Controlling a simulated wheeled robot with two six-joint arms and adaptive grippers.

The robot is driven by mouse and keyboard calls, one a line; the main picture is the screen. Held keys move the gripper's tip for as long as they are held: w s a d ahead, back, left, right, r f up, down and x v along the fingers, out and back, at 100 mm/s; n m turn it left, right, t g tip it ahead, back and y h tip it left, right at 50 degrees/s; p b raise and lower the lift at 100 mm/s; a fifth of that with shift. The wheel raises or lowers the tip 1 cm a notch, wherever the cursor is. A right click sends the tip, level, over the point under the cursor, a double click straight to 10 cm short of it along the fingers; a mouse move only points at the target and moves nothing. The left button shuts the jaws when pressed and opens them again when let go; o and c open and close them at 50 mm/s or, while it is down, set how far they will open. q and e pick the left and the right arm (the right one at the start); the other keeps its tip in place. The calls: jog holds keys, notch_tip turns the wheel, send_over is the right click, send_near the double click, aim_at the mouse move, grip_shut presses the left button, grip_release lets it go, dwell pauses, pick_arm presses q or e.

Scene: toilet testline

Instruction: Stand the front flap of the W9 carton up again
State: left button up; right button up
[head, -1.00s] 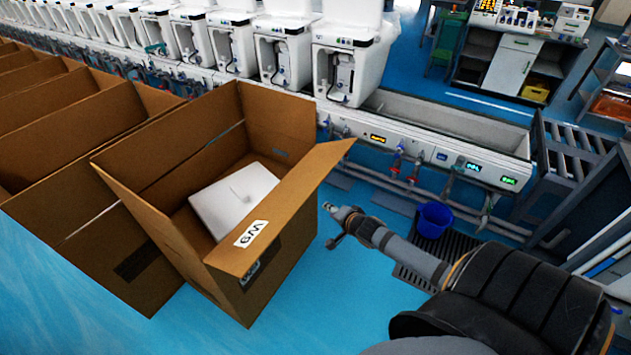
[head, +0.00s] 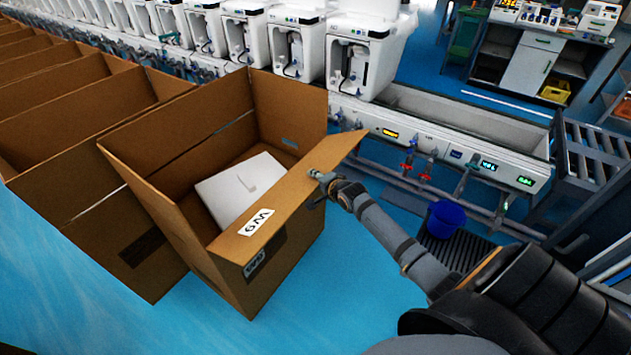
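The W9 carton (head: 160,240) is an open brown cardboard box with a white lidded object (head: 240,188) inside. Its front flap (head: 290,205), on the side toward my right arm, leans outward and down from the rim. A white W9 label (head: 257,222) is on the flap. The other flaps I see stand up. My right gripper (head: 318,182) is at the outer edge of the front flap, toward its far end. It looks close to or touching the flap; I cannot tell which. Its fingers are too small to read. My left gripper is not in view.
More open cartons (head: 60,120) stand in a row to the left. Behind is a test line (head: 450,165) with white toilet units, hoses and lit displays. A blue bucket (head: 445,219) stands on a dark grate at the right. Blue floor (head: 340,290) is clear in front.

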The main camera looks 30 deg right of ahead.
jog(key=shift+w, duration=0.1)
grip_shut()
dwell(0.3)
